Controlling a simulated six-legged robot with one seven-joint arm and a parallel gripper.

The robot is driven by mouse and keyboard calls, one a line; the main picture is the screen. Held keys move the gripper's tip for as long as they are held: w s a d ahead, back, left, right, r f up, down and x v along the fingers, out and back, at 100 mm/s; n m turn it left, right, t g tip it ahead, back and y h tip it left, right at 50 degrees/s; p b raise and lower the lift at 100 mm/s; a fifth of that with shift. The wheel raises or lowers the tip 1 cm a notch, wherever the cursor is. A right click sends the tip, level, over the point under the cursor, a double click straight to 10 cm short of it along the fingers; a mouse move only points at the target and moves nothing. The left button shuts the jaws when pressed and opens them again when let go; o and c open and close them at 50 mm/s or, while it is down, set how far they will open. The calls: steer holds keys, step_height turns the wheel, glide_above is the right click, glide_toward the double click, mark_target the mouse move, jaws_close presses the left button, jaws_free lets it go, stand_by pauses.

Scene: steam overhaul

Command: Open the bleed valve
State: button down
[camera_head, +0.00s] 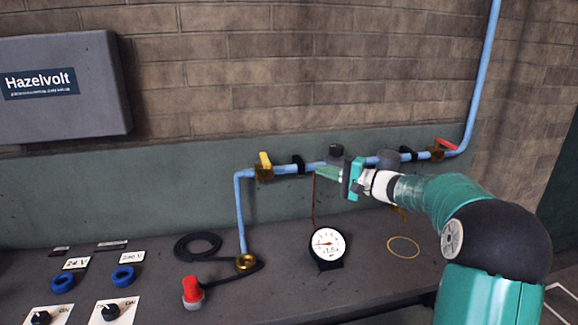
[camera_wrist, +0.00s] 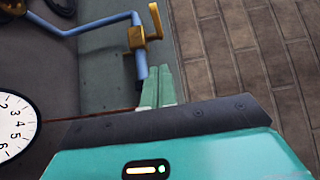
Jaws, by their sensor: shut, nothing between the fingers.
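A blue pipe (camera_head: 288,169) runs along the wall with two brass valves on it. The left valve has a yellow handle (camera_head: 265,160) standing upright; it also shows in the wrist view (camera_wrist: 156,20). The right valve has a red handle (camera_head: 446,144), slanted down to the right. A small brass part (camera_head: 399,211) shows below the pipe, partly hidden by my arm. I cannot tell which of these is the bleed valve. My gripper (camera_head: 320,172) is shut and empty, its fingertips at the pipe, right of the yellow-handled valve. The fingers also show together in the wrist view (camera_wrist: 160,86).
A round pressure gauge (camera_head: 328,243) stands on the grey bench below my gripper. A red-capped part (camera_head: 193,290), a black hose coil (camera_head: 198,246) and a yellow ring (camera_head: 403,247) are on the bench. A grey Hazelvolt box (camera_head: 65,115) hangs at left.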

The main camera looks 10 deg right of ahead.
mark_target(265, 164)
steer(key=s+a+x, duration=0.2)
steer(key=x, duration=1)
steer(key=shift+w+a, duration=0.15)
steer(key=shift+a, duration=0.15)
steer(key=shift+w+f, duration=0.1)
steer(key=shift+a, duration=0.25)
